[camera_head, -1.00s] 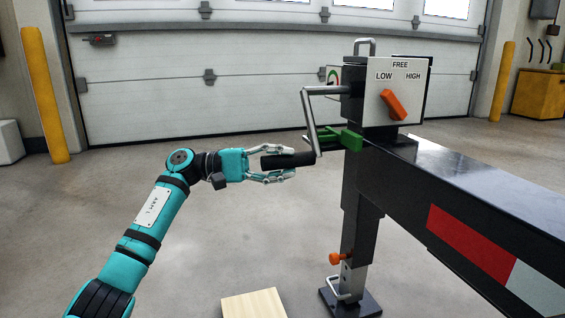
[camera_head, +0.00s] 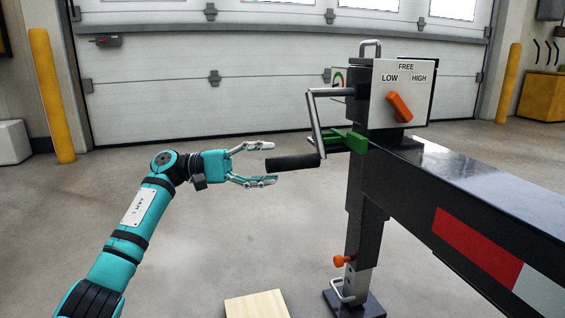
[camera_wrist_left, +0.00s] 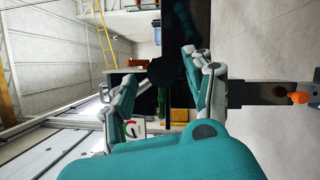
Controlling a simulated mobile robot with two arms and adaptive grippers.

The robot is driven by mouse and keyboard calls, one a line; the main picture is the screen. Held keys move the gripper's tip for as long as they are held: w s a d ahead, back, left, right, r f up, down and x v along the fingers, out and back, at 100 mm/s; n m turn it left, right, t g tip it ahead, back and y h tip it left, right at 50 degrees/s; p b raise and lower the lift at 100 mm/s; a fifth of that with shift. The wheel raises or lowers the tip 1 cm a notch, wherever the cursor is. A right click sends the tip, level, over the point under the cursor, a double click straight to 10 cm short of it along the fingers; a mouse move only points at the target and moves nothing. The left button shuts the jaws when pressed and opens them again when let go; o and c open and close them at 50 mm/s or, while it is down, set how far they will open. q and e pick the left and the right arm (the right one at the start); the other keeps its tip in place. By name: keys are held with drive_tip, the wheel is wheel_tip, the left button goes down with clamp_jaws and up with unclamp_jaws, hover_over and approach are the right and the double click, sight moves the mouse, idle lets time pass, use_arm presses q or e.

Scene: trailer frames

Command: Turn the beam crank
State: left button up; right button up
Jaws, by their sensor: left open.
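The beam crank (camera_head: 316,125) is a grey bent rod on the left of the white gear box (camera_head: 380,105). Its black handle (camera_head: 300,162) points left and lies roughly level at the lower end of the crank arm. My left gripper (camera_head: 273,164) is open, with one finger above and one below the handle's free end. The handle end shows dark between the spread fingers in the left wrist view (camera_wrist_left: 162,70); contact cannot be told. My right gripper is not in view.
An orange selector (camera_head: 399,107) under LOW, FREE and HIGH leans with its upper end toward LOW. A black beam (camera_head: 450,170) runs right from the post. A wooden block (camera_head: 256,305) lies on the floor. Floor around my left arm is clear.

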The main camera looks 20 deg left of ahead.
use_arm(q)
drive_tip(key=v, duration=0.7)
drive_tip(key=shift+s+a+r, duration=0.1)
drive_tip(key=shift+a, duration=0.1)
